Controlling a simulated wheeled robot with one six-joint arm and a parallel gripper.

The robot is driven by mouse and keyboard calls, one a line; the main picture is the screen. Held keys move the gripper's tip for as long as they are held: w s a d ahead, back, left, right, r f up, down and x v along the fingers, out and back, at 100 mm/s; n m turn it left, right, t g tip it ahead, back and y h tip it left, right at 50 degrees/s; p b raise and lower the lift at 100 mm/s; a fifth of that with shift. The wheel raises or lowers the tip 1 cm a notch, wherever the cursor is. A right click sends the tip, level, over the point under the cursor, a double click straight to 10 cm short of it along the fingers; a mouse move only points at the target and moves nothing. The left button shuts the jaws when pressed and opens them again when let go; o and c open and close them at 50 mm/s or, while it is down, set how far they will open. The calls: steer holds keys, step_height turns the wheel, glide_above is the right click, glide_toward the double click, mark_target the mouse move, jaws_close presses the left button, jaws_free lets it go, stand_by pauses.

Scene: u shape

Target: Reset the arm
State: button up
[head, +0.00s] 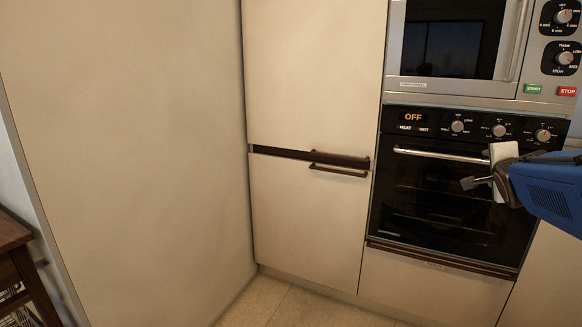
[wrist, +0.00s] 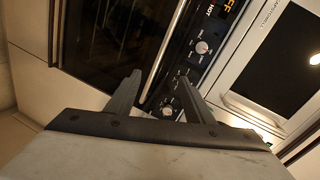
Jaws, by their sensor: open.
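My gripper (head: 478,182) is at the right of the head view, at the end of my blue arm, in front of the oven (head: 435,190). In the wrist view my gripper (wrist: 158,92) has its two dark fingers apart with nothing between them. Beyond the fingers, the oven's front (wrist: 115,45) and its handle and knobs show tilted. I cannot tell how far the fingertips are from the oven.
A microwave (head: 450,40) sits above the oven, whose display reads OFF. Cream cabinets (head: 305,215) with dark handles stand left of it. A plain wall panel (head: 130,130) fills the left. A brown wooden piece of furniture (head: 18,255) stands at the lower left. Tiled floor (head: 290,305) shows below.

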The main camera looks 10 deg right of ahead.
steer(key=s+a+f+n+g+y, duration=0.4)
steer(key=s+a+f+n, duration=0.6)
steer(key=a, duration=0.5)
steer(key=s+a+f+n+g+y, duration=0.4)
steer(key=s+a+f+n, duration=0.7)
steer(key=s+a+f, duration=0.2)
steer(key=shift+s+a+n, duration=0.3)
steer(key=shift+s+a, duration=0.2)
steer(key=shift+a, duration=0.5)
steer(key=shift+w+r, duration=0.1)
steer(key=shift+w, duration=0.05)
